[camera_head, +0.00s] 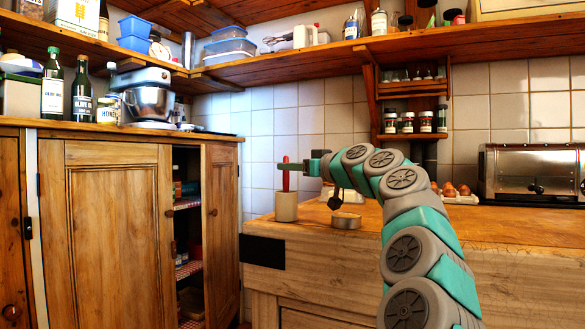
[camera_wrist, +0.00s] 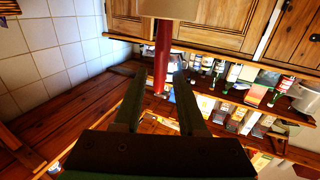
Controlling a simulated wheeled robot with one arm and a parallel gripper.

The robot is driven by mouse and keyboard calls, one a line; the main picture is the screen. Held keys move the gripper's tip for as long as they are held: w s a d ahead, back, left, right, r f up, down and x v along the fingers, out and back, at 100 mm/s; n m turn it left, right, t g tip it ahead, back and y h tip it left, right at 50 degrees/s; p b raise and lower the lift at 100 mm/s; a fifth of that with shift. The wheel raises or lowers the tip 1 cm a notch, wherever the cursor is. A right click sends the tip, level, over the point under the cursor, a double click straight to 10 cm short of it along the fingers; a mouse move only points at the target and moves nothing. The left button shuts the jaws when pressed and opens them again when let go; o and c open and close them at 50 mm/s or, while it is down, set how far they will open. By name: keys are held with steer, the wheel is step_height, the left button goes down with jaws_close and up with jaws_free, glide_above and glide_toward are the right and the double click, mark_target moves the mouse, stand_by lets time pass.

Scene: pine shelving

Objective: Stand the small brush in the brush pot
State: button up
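The small brush shows as an upright red handle (camera_head: 286,178) in the head view, at the left end of the wooden counter. Its lower end is hidden in the cream brush pot (camera_head: 286,208), which stands on the counter. In the wrist view, which is upside down, the red handle (camera_wrist: 162,50) runs up to the pot (camera_wrist: 170,9). My gripper (camera_head: 280,168) is level, above the pot rim, with its fingers around the upper handle. The wrist view shows the gripper (camera_wrist: 159,78) open, with gaps between both fingers and the handle.
A low round tin (camera_head: 346,221) sits on the counter right of the pot, under my arm. Eggs (camera_head: 455,190) and a toaster oven (camera_head: 530,172) stand farther right. A cupboard door (camera_head: 221,230) stands ajar at left. Shelves (camera_head: 350,50) run overhead.

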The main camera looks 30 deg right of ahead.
steer(key=shift+o, duration=0.8)
steer(key=shift+s, duration=0.1)
steer(key=v, duration=0.7)
steer(key=shift+s+b, duration=0.3)
steer(key=shift+b, duration=0.05)
